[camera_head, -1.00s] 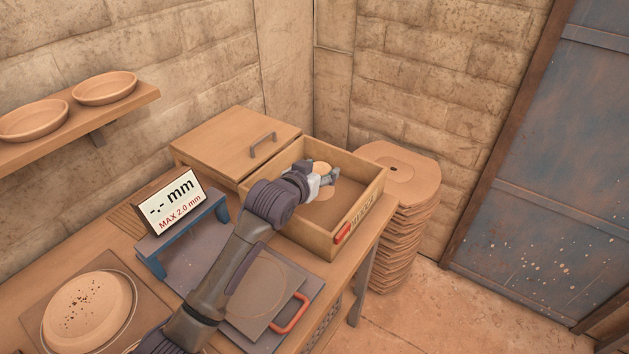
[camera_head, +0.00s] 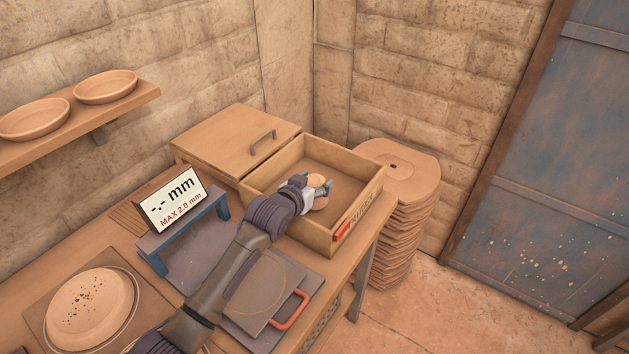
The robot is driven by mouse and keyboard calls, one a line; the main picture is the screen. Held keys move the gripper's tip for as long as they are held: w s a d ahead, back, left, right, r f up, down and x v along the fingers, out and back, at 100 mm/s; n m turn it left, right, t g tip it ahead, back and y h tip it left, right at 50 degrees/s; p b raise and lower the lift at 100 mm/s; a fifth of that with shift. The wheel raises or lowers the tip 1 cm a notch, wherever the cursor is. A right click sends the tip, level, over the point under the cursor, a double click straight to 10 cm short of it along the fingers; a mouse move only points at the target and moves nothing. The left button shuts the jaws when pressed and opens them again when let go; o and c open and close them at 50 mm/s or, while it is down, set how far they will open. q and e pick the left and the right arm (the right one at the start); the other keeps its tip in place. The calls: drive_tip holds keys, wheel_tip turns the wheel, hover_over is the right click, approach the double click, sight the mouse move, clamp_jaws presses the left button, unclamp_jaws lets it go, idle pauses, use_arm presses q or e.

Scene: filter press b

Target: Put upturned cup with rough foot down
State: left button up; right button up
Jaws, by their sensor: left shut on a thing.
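The cup (camera_head: 317,181) is a small round tan piece, held in my left gripper (camera_head: 322,187) over the open wooden drawer box. My left arm comes in from the lower middle and hides part of the box's near side. The gripper is shut on the cup, inside the outline of the box near its front wall. I cannot tell whether the cup touches the box floor, and its rough foot is too small to make out. My right gripper is not in view.
The open box (camera_head: 366,199) has a red-marked label on its front. Beside it are a closed lid with a handle (camera_head: 262,141), a gauge stand with a display (camera_head: 174,200), a plate with a red handle (camera_head: 290,312) and a speckled upturned dish (camera_head: 90,308). Stacked slabs (camera_head: 403,220) stand right.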

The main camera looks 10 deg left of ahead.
use_arm(q)
drive_tip(key=shift+f, duration=0.3)
drive_tip(key=o, duration=1.2)
drive_tip(key=shift+o, duration=0.2)
drive_tip(key=shift+r, duration=0.9)
drive_tip(key=v, duration=1.1)
drive_tip(key=shift+s, duration=0.45)
drive_tip(key=shift+f, duration=0.1)
